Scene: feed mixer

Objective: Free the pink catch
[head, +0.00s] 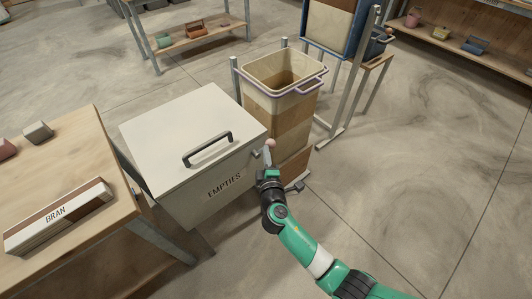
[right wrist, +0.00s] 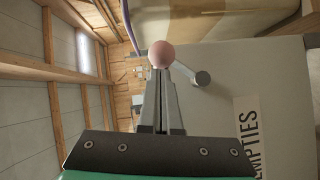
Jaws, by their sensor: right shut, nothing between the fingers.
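The pink catch is a round pink knob (head: 270,143) at the right front edge of the white EMPTIES bin (head: 190,140). In the right wrist view the pink knob (right wrist: 161,54) sits just beyond my fingertips, and a short grey bar runs from near it to a round grey pivot (right wrist: 201,78) on the bin's face. The bin's lid with its black handle (head: 207,149) is down. My right gripper (head: 268,166) is shut and empty, pointing at the knob. Whether the fingertips touch the knob I cannot tell. My left gripper is out of view.
A tall bin with a purple rim (head: 284,75) stands close behind the EMPTIES bin to the right. A wooden table (head: 75,190) with a BRAN box (head: 58,216) stands at the left. The floor at the right is open.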

